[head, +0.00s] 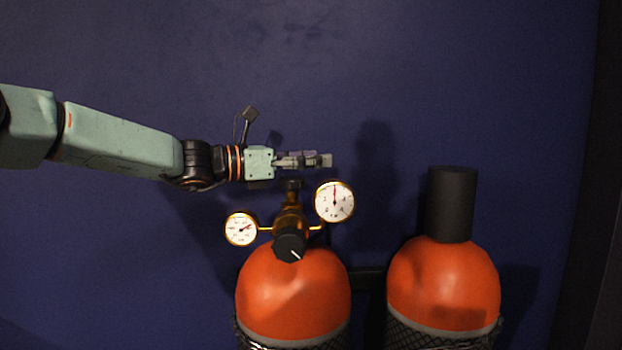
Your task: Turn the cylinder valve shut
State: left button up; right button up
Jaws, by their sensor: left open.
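The orange cylinder (293,290) on the left carries a brass regulator (290,217) on its neck. A black knob (290,247) with a white mark faces me at the front of the regulator. A dark valve handwheel (291,184) tops the fitting. Two round white gauges flank it, the left gauge (241,229) lower and the right gauge (334,202) higher. My left gripper (326,160) is open and empty, level, pointing right, and appears just above the handwheel in the picture. I cannot tell whether it touches the handwheel. My right gripper is not in view.
A second orange cylinder (443,283) with a tall black cap (452,204) stands to the right. A dark bar (368,279) lies between the cylinders. A dark blue wall (420,80) stands behind.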

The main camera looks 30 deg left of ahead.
pick_arm(q)
notch_tip(320, 180, up, 6)
jog(key=shift+f, duration=0.25)
